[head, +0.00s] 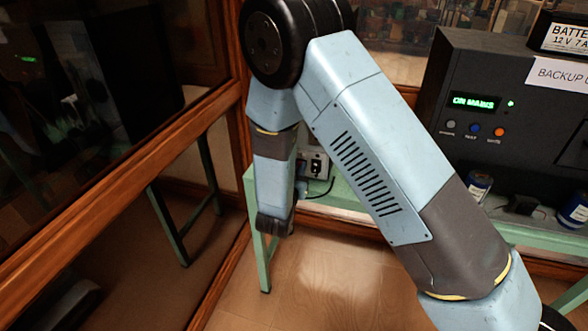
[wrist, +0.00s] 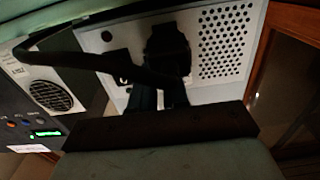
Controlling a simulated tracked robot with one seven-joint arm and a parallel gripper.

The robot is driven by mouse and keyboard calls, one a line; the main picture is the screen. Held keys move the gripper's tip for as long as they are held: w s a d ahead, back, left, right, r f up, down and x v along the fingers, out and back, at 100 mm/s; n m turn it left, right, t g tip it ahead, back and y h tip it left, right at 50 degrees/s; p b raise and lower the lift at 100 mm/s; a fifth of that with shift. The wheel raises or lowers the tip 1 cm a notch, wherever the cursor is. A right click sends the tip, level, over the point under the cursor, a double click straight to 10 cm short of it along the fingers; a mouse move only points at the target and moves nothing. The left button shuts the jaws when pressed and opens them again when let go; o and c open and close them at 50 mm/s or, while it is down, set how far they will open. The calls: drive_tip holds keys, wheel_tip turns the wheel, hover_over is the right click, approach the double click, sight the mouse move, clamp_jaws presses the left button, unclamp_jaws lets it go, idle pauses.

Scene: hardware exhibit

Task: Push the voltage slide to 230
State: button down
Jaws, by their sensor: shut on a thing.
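The power unit is a pale metal box with a perforated panel (wrist: 222,45) in the wrist view. A black plug (wrist: 167,48) sits in that panel, beside a dark rocker switch (wrist: 124,66). In the head view, part of the unit's back (head: 316,165) shows past my arm, with a socket and a cord. My gripper (wrist: 160,97) has its dark fingers close together in front of the panel, below the plug in the picture. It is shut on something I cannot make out. In the head view my arm hides the fingertips. I cannot pick out the voltage slide or its setting.
A black cable (wrist: 92,20) loops across the wrist view close to the panel. A dark backup unit (head: 465,80) with a green "ON MAINS" display stands at the right on the green bench (head: 340,198), with cans near it. Wood-framed glass (head: 120,120) closes off the left.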

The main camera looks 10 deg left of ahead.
drive_tip(key=c, duration=1.1)
unclamp_jaws()
drive_tip(key=shift+d, duration=0.2)
drive_tip(key=shift+s, duration=0.1)
drive_tip(key=s, duration=0.9)
drive_tip(key=s+a, duration=0.1)
drive_tip(key=s, duration=0.3)
drive_tip(key=shift+s+f, duration=0.1)
drive_tip(key=shift+s, duration=0.2)
drive_tip(key=w+d+r+m+g+y, duration=0.2)
drive_tip(key=w+d+r+g+y, duration=0.3)
drive_tip(key=w+r, duration=0.8)
drive_tip(key=s+d+r+n+g, duration=0.1)
drive_tip(key=d+r+g, duration=0.1)
drive_tip(key=d+r, duration=0.5)
drive_tip(key=s+d+r+n+g, duration=0.1)
drive_tip(key=s+d+r, duration=0.35)
drive_tip(key=d, duration=0.25)
drive_tip(key=s+d+r+n+g, duration=0.1)
drive_tip(key=s+d+r+g, duration=0.1)
drive_tip(key=s+d+r, duration=0.3)
drive_tip(key=s+d+h, duration=0.1)
drive_tip(key=s+d, duration=0.3)
drive_tip(key=s+d+g+h, duration=0.1)
drive_tip(key=s+d, duration=0.4)
drive_tip(key=s+d+r+g+h, duration=0.1)
drive_tip(key=s+d, duration=0.4)
drive_tip(key=shift+s+d+h, duration=0.15)
drive_tip(key=shift+s+h, duration=0.05)
drive_tip(key=shift+h, duration=0.2)
